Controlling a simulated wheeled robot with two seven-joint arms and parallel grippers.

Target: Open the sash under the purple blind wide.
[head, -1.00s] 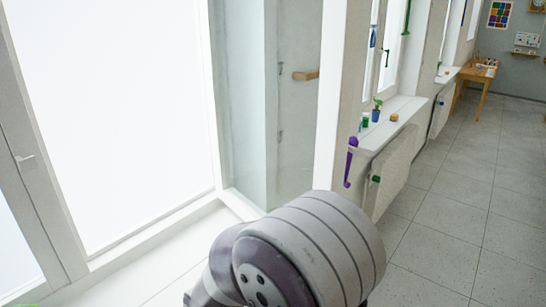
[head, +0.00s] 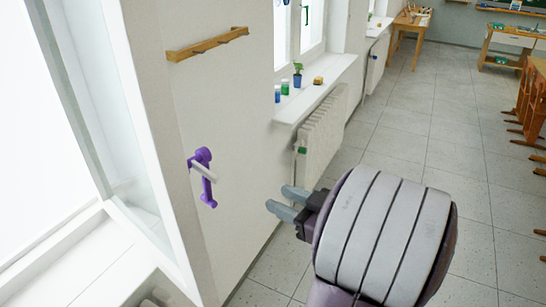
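A white-framed glass sash (head: 150,140) stands at the left, swung out from the bright window opening, its outer upright nearest the wall. A purple crank handle (head: 203,178) with a pale grip is on the wall just right of the sash. The purple blind itself is not in view. My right gripper (head: 288,202) is in front of the wall, right of the crank and clear of the sash. Its two grey fingers point left with a gap between them, empty. My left gripper is not in view.
A wooden rail (head: 207,43) is fixed high on the wall. A white sill (head: 318,92) with small pots juts out above a white radiator (head: 322,130). Wooden tables and chairs stand far right. The tiled floor (head: 430,130) between is open.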

